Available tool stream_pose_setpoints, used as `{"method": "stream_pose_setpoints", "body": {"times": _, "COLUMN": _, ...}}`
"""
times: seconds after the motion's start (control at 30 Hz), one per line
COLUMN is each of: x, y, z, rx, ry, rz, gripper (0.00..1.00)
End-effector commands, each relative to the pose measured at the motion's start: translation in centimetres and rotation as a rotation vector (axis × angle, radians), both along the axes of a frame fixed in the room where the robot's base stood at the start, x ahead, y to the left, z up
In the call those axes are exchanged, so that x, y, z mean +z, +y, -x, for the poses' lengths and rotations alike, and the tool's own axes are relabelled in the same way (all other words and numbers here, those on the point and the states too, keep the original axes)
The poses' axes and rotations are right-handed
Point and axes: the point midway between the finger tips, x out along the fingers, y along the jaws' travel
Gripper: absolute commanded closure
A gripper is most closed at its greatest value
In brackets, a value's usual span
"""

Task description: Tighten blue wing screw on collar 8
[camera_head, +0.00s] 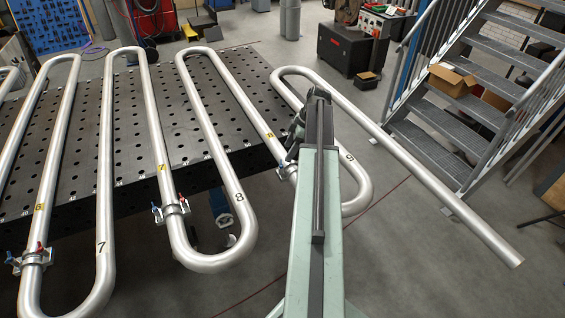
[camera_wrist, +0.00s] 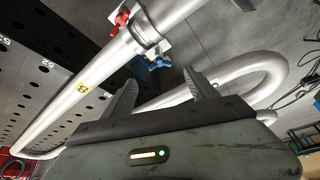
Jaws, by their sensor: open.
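Collar 8 (camera_wrist: 148,34) is a metal clamp around a silver pipe beside a yellow label (camera_wrist: 83,88) that appears to read 8. A red wing screw (camera_wrist: 120,20) is on its upper left side. The blue wing screw (camera_wrist: 150,64) is on its lower side, just beyond my fingertips in the wrist view. My gripper (camera_wrist: 159,77) is open, its two dark fingers apart with nothing between them. In the head view, collar 8 (camera_head: 287,172) shows left of my arm. The blue screw is hidden there, and my gripper (camera_head: 296,130) is seen only in part.
Collar 7 (camera_head: 171,209) and collar 6 (camera_head: 36,257) carry similar red and blue screws. The silver serpentine pipe (camera_head: 211,128) overhangs the perforated table (camera_head: 128,150). Metal stairs (camera_head: 430,145) stand at right. The lower right floor is mostly clear.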

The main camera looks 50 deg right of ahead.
Motion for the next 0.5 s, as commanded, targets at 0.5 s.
{"method": "stream_pose_setpoints", "body": {"times": 0.5, "x": -6.0, "y": 1.8, "z": -1.8, "rx": 0.000, "ry": 0.001, "rz": 0.000, "gripper": 0.33}}
